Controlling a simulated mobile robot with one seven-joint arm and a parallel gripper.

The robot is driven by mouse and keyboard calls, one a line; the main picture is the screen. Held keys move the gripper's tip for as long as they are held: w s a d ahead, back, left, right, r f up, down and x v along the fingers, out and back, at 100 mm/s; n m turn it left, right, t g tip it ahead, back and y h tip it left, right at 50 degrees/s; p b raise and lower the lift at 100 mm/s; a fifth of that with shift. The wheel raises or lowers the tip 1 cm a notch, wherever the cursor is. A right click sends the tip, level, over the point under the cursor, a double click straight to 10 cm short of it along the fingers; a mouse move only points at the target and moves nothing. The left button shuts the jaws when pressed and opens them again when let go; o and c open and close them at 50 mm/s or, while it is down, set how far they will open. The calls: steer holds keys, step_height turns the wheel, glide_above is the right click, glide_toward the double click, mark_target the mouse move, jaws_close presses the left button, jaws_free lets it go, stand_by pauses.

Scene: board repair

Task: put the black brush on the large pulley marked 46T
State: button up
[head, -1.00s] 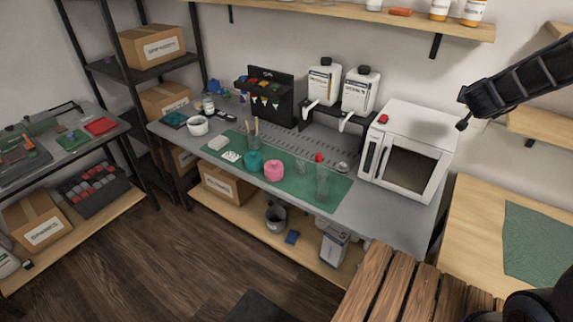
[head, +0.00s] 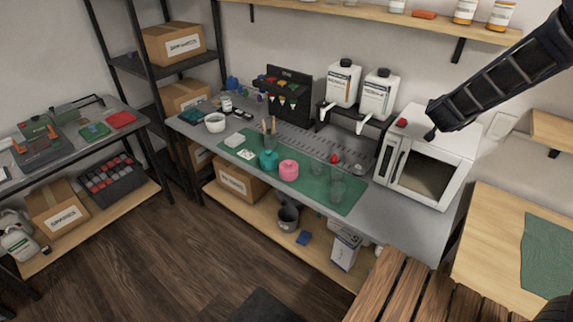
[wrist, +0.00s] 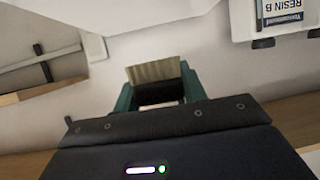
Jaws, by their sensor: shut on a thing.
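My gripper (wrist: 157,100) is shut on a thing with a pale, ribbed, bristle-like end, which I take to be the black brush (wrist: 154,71). The large pulley marked 46T cannot be made out in either view.
The grey workbench (head: 392,222) carries a green mat (head: 343,198), teal and pink jars, clear glasses and a white oven (head: 461,140). A second bench (head: 84,150) with tools stands at the left. A wooden table (head: 487,222) is at the right. Open floor (head: 205,270) lies in front.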

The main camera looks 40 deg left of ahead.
steer(key=s+a+f+n+y, duration=0.1)
steer(key=s+a+f, duration=0.6)
steer(key=a, duration=0.3)
steer(key=s+a+f+n+y, duration=0.1)
steer(key=s+a+f+y, duration=0.1)
steer(key=s+a+f, duration=0.55)
steer(key=s+a+f+n+g, duration=0.1)
steer(key=s+a+f, duration=0.4)
steer(key=s+f, duration=0.5)
steer(key=s+a+f, duration=0.5)
steer(key=s+f, duration=0.5)
glide_toward(318, 174)
steer(key=shift+y, duration=0.4)
steer(key=x, duration=0.5)
steer(key=shift+w+d+r, duration=0.1)
steer(key=shift+w+d, duration=0.1)
steer(key=shift+w, duration=0.4)
steer(key=shift+f, duration=0.3)
steer(key=shift+f, duration=0.2)
